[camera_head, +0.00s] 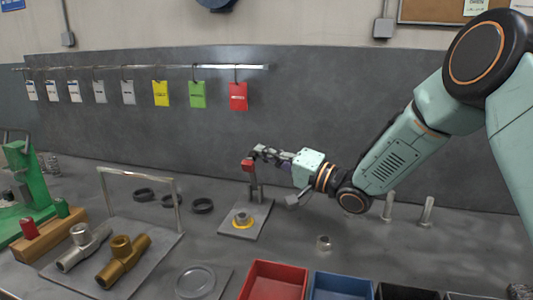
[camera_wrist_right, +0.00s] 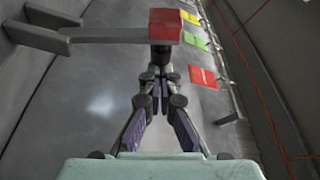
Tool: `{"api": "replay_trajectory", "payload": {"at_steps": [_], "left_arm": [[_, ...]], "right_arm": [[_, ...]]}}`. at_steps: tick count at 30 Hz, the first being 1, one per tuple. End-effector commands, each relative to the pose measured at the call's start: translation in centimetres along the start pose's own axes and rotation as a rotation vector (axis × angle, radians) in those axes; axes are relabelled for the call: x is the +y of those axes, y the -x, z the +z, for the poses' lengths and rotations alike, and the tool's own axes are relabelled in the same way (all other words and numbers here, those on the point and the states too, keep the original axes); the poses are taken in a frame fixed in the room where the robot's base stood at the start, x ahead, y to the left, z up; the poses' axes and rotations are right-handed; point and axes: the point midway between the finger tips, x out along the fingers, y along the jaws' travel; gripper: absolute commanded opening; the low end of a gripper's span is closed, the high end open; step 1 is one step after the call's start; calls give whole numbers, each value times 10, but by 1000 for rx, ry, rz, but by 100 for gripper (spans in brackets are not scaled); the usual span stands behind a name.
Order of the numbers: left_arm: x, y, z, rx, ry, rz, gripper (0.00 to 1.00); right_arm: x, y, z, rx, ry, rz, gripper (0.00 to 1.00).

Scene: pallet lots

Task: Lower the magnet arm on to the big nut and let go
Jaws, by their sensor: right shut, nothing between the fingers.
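The magnet arm (camera_wrist_right: 108,35) is a grey bar with a red block (camera_wrist_right: 165,27) at its end in the right wrist view. In the head view the red block (camera_head: 248,165) stands high above a grey base plate (camera_head: 262,222), by an upright grey post (camera_head: 256,192). The big nut (camera_head: 242,222) appears as a small grey piece with a yellow ring on that plate, below the red block. My right gripper (camera_head: 259,153) is shut and empty beside the red block; its fingertips (camera_wrist_right: 158,58) are close to the block, and contact is unclear. My left gripper is not in view.
A wire-like metal frame (camera_head: 138,173) and brass and grey pipe fittings stand left. Black rings (camera_head: 202,205) lie behind. Red (camera_head: 275,280) and blue (camera_head: 340,287) bins line the front. Coloured tags hang from a rail (camera_head: 150,67) on the wall. Some bench right of the plate is clear.

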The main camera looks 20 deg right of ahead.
Motion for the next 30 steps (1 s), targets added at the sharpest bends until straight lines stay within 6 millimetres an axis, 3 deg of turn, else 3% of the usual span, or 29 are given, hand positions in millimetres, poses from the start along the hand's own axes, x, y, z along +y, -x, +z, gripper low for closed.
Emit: {"api": "replay_trajectory", "payload": {"at_steps": [18,30], "left_arm": [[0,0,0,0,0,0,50],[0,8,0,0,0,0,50]], "right_arm": [[-6,14,42,-2,438,-152,0],[-3,20,58,-1,430,-150,0]]}}
